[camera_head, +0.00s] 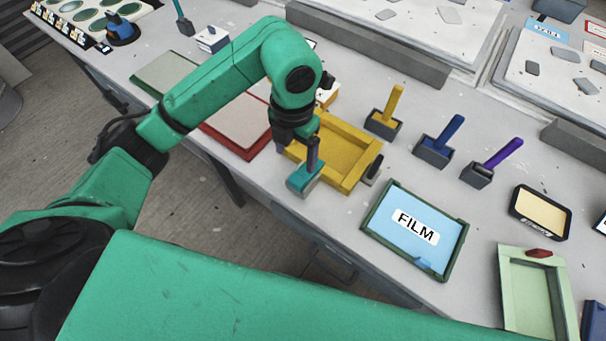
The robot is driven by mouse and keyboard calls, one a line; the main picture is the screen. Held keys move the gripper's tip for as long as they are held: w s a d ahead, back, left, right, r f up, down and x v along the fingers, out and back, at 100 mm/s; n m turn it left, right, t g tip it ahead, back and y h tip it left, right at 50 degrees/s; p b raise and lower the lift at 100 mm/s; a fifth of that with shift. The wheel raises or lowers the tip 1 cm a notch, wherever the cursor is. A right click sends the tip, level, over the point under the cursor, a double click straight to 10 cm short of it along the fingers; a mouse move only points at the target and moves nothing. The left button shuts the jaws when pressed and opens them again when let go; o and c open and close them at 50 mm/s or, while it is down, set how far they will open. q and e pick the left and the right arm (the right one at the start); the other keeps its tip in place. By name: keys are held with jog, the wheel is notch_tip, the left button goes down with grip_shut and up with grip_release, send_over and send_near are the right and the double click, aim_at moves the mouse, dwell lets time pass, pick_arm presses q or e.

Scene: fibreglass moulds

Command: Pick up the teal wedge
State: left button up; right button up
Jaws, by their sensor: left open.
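The teal wedge (302,178) shows as a small block with a teal top and a grey side. It is at the front left corner of the yellow tray-like mould (363,183), near the table's front edge. My left gripper (311,158) points down right over the wedge, with its jaws open. One dark finger overlaps the wedge's upper part in the picture. I cannot tell whether it touches the wedge, and the other finger is hard to make out. My right gripper is not in view.
Yellow (394,101), blue (452,131) and purple (503,152) handles stand in dark blocks to the right. A framed FILM panel (455,262) and a pale green mould (508,290) lie nearer. A red-edged mould (245,154) is left of the yellow one.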

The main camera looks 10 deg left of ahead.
aim_at(296, 180)
pick_arm(q)
notch_tip(296, 180, down, 10)
jog(key=p, duration=0.4)
jog(key=shift+s+d+f, duration=0.1)
jog(key=shift+s, duration=0.05)
jog(key=shift+f, duration=0.2)
grip_shut()
